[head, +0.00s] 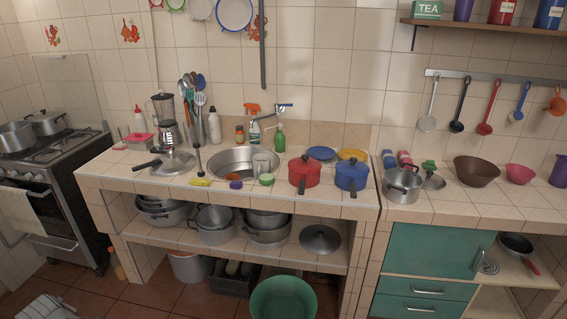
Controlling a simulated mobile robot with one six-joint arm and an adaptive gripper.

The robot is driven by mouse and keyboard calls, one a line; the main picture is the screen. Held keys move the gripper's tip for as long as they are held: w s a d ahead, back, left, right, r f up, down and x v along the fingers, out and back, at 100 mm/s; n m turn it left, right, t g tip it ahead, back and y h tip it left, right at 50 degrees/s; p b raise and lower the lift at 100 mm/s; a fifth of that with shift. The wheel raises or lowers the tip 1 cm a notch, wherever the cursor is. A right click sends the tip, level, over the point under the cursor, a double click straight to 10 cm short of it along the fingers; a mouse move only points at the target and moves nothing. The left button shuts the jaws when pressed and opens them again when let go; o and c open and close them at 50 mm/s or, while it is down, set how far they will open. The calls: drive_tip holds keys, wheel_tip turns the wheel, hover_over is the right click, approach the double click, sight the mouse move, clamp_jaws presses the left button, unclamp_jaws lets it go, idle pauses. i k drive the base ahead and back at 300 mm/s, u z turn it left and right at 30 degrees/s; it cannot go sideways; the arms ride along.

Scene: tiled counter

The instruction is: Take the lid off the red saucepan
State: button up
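The red saucepan (304,177) stands on the tiled counter, right of the sink. Its red lid (297,163) sits on top, with a dark knob in the middle. A dark handle points toward the counter's front edge. My gripper does not show in the head view, so its state and its distance from the lid are hidden.
A blue lidded saucepan (352,174) stands close on the right. The sink (236,162) and a small green bowl (266,179) are on the left. Blue (322,153) and yellow (352,154) dishes lie behind. A steel pot (402,185) stands farther right.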

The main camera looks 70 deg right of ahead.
sight(304, 164)
drive_tip(key=z, duration=0.1)
drive_tip(key=i, duration=1.1)
drive_tip(key=z, duration=3.8)
